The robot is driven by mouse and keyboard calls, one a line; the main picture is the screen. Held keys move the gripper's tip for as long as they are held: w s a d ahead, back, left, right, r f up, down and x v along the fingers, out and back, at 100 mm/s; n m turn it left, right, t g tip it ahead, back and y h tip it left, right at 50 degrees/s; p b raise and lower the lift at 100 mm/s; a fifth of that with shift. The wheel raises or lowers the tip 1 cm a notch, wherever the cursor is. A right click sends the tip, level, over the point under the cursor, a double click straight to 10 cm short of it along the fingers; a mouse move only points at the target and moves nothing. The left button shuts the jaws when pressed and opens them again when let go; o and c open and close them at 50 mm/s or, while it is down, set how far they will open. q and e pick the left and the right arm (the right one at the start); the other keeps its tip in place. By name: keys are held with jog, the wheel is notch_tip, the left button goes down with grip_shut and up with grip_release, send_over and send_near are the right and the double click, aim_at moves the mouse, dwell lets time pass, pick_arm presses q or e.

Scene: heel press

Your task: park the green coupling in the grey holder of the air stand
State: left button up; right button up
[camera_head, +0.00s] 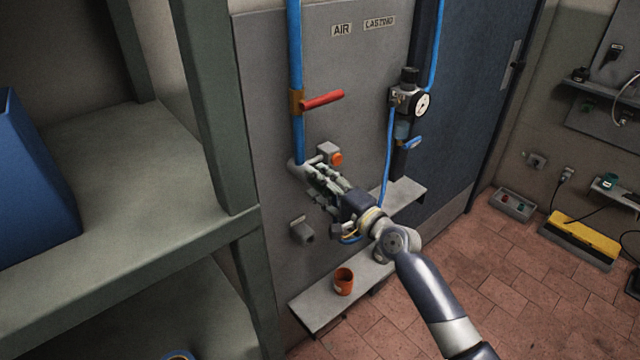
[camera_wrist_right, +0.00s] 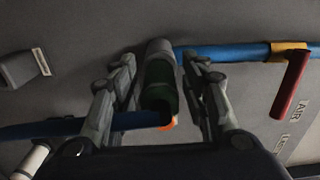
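The green coupling (camera_wrist_right: 160,82) shows in the right wrist view, between the fingers of my right gripper (camera_wrist_right: 160,95). Its upper end meets a grey fitting at the end of the blue pipe (camera_wrist_right: 225,52). The fingers are open on both sides of it, with visible gaps. In the head view my right gripper (camera_head: 318,180) reaches the pipe's lower end and hides the coupling. A grey block (camera_head: 303,230), apparently the holder, is on the panel below; it also shows in the wrist view (camera_wrist_right: 18,70). My left gripper is not in view.
A red lever (camera_head: 322,100) sticks out above my gripper. An orange button (camera_head: 336,158) is close beside it. A gauge (camera_head: 422,105) and blue hose (camera_head: 387,150) are to the right. An orange cup (camera_head: 344,281) stands on the low shelf (camera_head: 312,310). A rack post (camera_head: 215,110) is left.

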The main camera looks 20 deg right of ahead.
grip_shut()
jog(key=shift+s, duration=0.1)
jog(key=shift+v, duration=2.9)
jog(key=shift+s+d, duration=0.1)
jog(key=shift+s, duration=0.1)
